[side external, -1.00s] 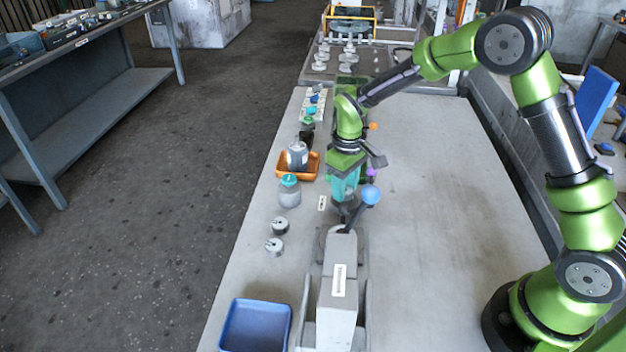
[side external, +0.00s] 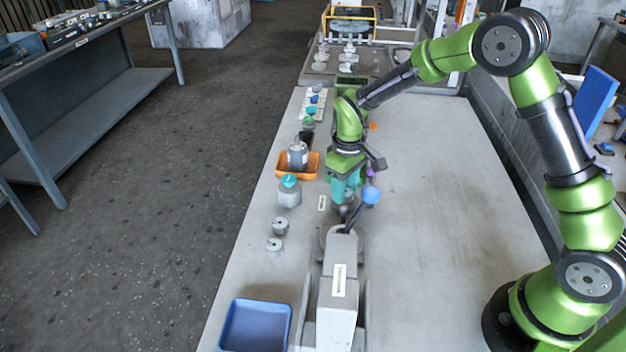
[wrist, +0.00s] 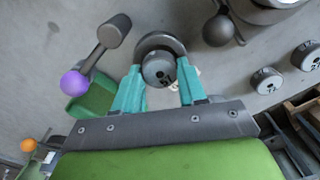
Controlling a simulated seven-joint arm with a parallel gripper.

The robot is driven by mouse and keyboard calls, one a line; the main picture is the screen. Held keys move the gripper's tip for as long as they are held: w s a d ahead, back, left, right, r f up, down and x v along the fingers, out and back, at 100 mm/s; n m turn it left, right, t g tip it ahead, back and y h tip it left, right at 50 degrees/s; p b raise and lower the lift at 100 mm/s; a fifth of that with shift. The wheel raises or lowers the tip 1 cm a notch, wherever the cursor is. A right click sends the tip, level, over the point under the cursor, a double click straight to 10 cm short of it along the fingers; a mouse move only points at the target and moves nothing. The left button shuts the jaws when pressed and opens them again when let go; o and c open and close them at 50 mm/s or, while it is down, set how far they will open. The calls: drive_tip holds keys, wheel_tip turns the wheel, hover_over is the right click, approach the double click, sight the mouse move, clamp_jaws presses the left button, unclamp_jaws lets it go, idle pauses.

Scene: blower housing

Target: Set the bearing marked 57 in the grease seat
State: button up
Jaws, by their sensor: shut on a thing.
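My gripper (wrist: 158,92) has teal fingers and is shut on a grey round bearing (wrist: 158,72). A dark mark with a 5 shows on its face; the second digit is unclear. A dark grey ring-shaped part (wrist: 160,43) lies just beyond the bearing in the wrist view. I cannot tell whether this is the grease seat or whether the bearing touches it. In the side view my gripper (side external: 344,203) points down behind the blue-knobbed lever, low over the bench. The fingertips and bearing are largely hidden there.
Two loose marked bearings (side external: 280,226) (side external: 274,244) stand left of the grey press (side external: 338,300). A blue tray (side external: 256,325) lies front left. A teal-capped jar (side external: 289,192) and an orange tray (side external: 283,171) stand left of my gripper. A purple-knobbed lever (wrist: 75,83) is close by. The bench's right side is clear.

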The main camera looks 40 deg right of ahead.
drive_tip(key=shift+f, duration=0.55)
drive_tip(key=o, duration=1.2)
drive_tip(key=shift+o, duration=0.2)
drive_tip(key=o, duration=0.3)
drive_tip(key=shift+r, duration=0.1)
drive_tip(key=shift+r, duration=3.7)
